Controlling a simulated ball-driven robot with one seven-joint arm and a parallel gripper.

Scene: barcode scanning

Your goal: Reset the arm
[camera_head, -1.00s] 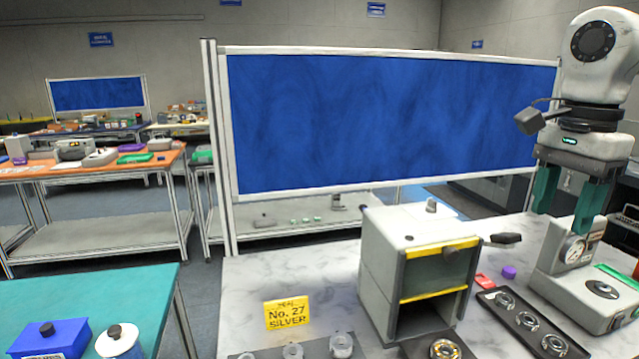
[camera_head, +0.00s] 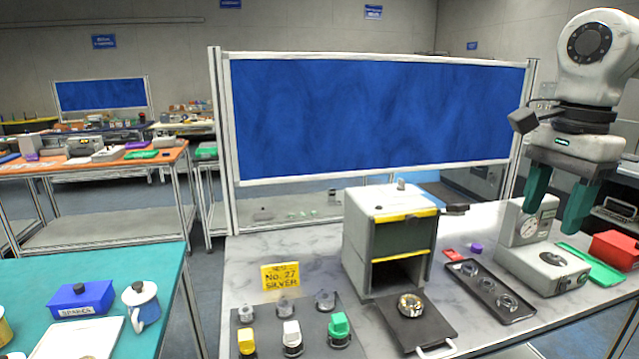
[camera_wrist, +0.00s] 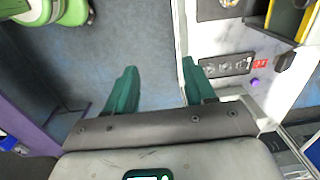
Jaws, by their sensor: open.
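My gripper (camera_head: 555,205) is at the right of the head view, at the end of my white arm. Its two green fingers point down, spread apart, with nothing between them. In the head view the fingers overlap the grey and white device with a round dial (camera_head: 545,262) on the marble bench (camera_head: 240,262). In the wrist view my gripper (camera_wrist: 158,78) is open and empty, with blue floor between the fingers and the bench edge beside the right one.
A grey box with yellow trim (camera_head: 372,238) stands on the bench, a black tray with a ring (camera_head: 425,330) before it. A black tray of rings (camera_head: 490,290), a red bin (camera_head: 614,248) and a yellow sign (camera_head: 280,276) are nearby. A blue panel (camera_head: 370,115) stands behind.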

